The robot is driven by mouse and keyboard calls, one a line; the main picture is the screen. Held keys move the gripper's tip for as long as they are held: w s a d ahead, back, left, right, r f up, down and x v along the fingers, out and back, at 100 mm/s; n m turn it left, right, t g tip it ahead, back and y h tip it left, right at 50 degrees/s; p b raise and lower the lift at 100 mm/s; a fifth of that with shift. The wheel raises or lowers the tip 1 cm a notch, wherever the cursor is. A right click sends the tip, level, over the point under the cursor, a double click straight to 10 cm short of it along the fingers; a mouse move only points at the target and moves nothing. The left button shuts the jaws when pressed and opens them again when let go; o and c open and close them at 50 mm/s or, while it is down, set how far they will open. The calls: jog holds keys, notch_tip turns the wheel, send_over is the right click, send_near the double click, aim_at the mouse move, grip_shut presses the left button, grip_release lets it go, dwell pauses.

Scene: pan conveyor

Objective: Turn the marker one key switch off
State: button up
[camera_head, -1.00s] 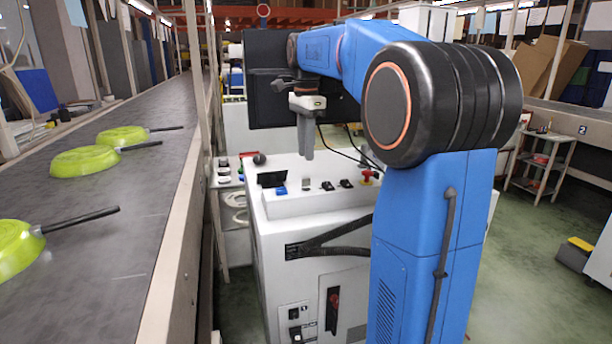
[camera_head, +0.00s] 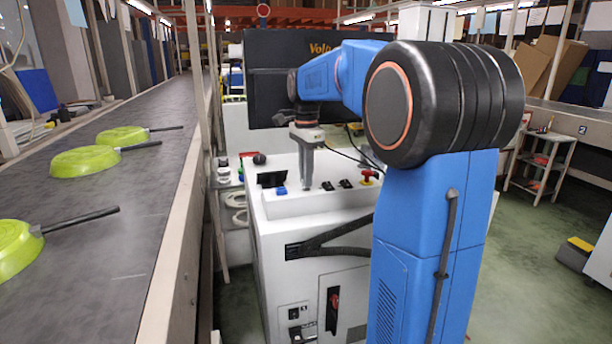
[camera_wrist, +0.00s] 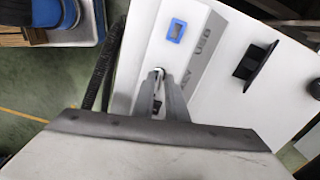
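The white control cabinet (camera_head: 335,206) stands beside the conveyor, with a row of controls on its sloped top panel. My gripper (camera_head: 307,187) points down onto this panel, just right of the blue USB port. Its fingertips cover the spot of the key switch in the head view. In the wrist view my gripper (camera_wrist: 158,76) has both fingertips close together at the "KEY" label, over the key switch (camera_wrist: 158,72). Only a small pale rounded bit of it shows between the tips. Whether the fingers grip it, and which way the key points, I cannot tell.
The blue USB port (camera_wrist: 176,30) and a black tilted part (camera_wrist: 255,66) lie near the fingers. Black switches (camera_head: 346,184) and a red emergency button (camera_head: 368,176) stand to the right. A dark screen (camera_head: 275,85) rises behind. Green pans (camera_head: 85,161) lie on the conveyor (camera_head: 150,215).

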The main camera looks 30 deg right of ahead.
grip_shut()
jog(key=shift+n, duration=0.3)
jog(key=n, duration=0.3)
jog(key=shift+n, duration=0.3)
jog(key=n, duration=1.1)
jog(key=shift+n, duration=0.3)
jog(key=shift+o, duration=2.1)
grip_release()
